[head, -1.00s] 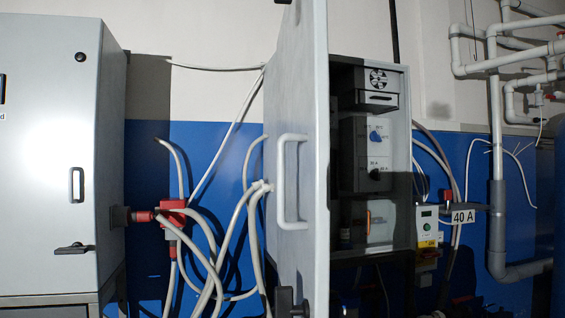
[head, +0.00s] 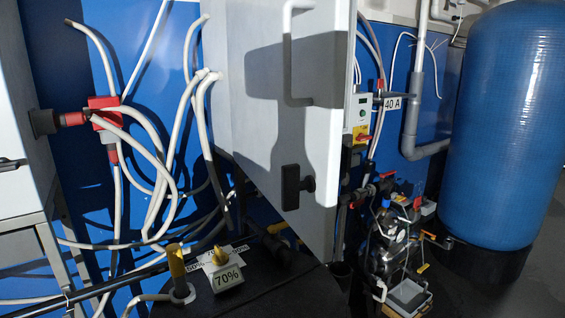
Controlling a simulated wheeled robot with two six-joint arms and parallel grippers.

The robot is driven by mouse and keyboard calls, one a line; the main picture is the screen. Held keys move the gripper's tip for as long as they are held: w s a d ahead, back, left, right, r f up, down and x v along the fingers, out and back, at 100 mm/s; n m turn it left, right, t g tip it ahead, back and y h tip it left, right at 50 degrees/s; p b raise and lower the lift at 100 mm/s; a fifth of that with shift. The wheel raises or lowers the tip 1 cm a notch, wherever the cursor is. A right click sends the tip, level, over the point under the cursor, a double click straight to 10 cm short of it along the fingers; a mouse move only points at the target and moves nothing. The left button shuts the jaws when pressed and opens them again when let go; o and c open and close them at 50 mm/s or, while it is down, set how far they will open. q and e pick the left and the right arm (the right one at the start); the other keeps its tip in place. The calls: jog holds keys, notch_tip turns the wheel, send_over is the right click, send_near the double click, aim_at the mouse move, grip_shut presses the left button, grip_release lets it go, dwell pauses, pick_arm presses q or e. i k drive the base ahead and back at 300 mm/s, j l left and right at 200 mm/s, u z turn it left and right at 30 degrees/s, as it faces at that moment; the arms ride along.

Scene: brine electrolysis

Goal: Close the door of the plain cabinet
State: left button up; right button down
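The plain cabinet's pale grey door (head: 245,75) stands in the upper middle of the head view. It is ajar, standing out at an angle, with its outer face partly towards me. A white bar handle (head: 290,70) is on its upper part and a black latch (head: 293,187) is lower down. A large dark shadow falls across the face. The door's top edge is cut off by the frame, and it hides the inside of the cabinet. Neither of my grippers is in view.
A dark drum (head: 270,298) with a 70% tag (head: 228,278) stands below the door. A red plug (head: 103,115) and loose grey cables hang at left, beside another cabinet (head: 20,150). A blue tank (head: 505,130) and a 40 A tag (head: 392,103) are at right.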

aim_at(287, 59)
jog(key=k+j+u, duration=0.1)
jog(key=j, duration=0.3)
jog(key=k+j, duration=0.1)
jog(key=j, duration=0.3)
jog(key=k+j+u, duration=0.15)
jog(key=j, duration=0.3)
